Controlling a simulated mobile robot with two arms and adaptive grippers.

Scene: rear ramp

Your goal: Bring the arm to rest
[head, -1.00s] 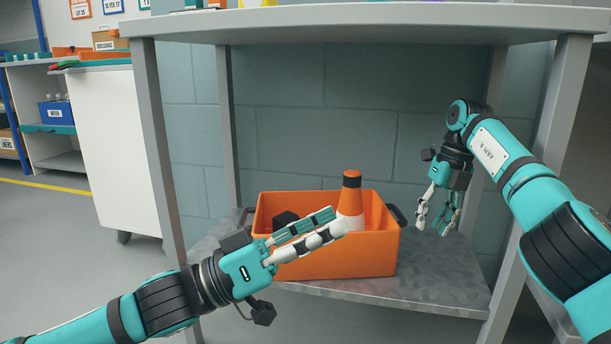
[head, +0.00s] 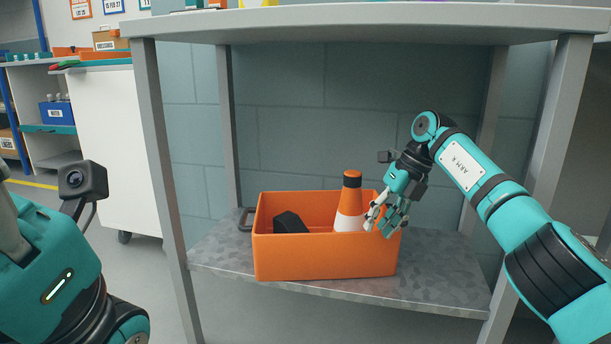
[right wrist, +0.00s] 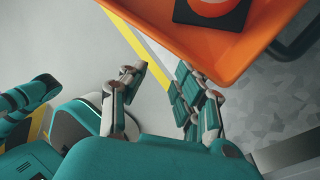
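My right gripper (head: 385,218) hangs fingers-down at the right end of the orange bin. In the right wrist view its fingers (right wrist: 160,82) are spread with a gap between them, and only floor shows in the gap. In the head view the fingers overlap the bin's right front corner; I cannot tell whether they touch it. My left gripper (head: 50,265) is close to the head camera at the left edge. Its wrist camera shows, but its fingertips are out of the picture.
The orange bin (head: 325,257) stands on the lower metal shelf (head: 440,283). Table legs (head: 160,170) flank the shelf, and the table top (head: 370,22) is above. Open floor lies left.

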